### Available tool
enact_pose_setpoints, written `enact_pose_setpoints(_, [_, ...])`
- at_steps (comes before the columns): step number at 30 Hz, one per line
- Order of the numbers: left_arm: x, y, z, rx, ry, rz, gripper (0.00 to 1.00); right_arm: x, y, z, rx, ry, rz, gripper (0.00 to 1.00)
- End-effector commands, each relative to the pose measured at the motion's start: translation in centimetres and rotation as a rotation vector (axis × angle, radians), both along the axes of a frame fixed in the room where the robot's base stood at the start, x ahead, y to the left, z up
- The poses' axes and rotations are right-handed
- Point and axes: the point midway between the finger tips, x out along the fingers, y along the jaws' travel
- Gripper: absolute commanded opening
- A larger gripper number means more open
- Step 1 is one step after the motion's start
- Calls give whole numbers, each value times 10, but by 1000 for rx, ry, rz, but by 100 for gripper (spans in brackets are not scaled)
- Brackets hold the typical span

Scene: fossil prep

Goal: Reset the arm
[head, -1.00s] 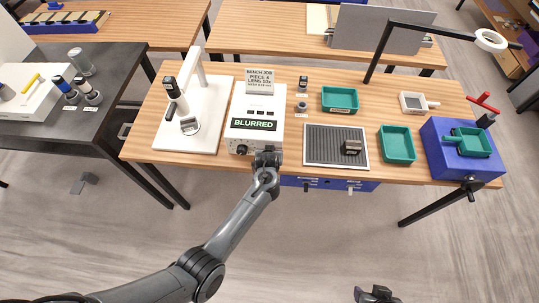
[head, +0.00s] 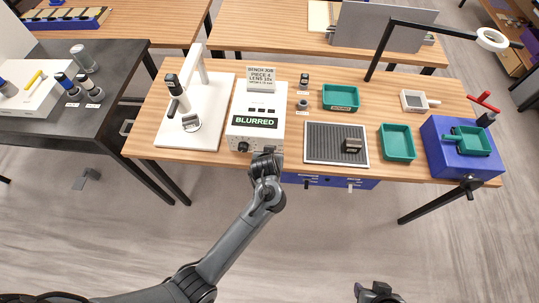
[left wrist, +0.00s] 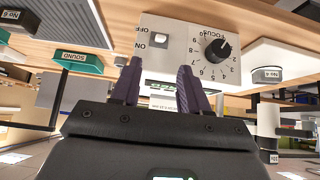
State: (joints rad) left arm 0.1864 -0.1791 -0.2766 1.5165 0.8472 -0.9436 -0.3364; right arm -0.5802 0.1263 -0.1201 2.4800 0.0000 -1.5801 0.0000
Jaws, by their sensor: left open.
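My left gripper (head: 265,152) is at the table's front edge, just in front of the white box (head: 272,107) whose display reads "BLURRED". In the left wrist view my left gripper (left wrist: 156,68) is open, with nothing visible between its purple-grey fingers. The box's front panel appears upside down there, with an ON/OFF switch (left wrist: 158,39) and a black FOCUS dial (left wrist: 217,50) to the right of the fingers. Whether the fingertips touch the box is unclear. My right gripper (head: 377,293) is partly visible at the bottom edge, away from the table; its jaws are not clear.
A white microscope stand (head: 205,120) is left of the box. A grey ribbed mat (head: 322,145) with a dark block (head: 351,145), green trays (head: 397,143) and a blue box (head: 450,165) are to the right. The floor before the table is clear.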

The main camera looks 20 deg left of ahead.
Motion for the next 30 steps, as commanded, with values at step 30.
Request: enact_pose_setpoints(30, [-227,76,-66,18,269,-182,45,0,2,11,10,-1,-6,43])
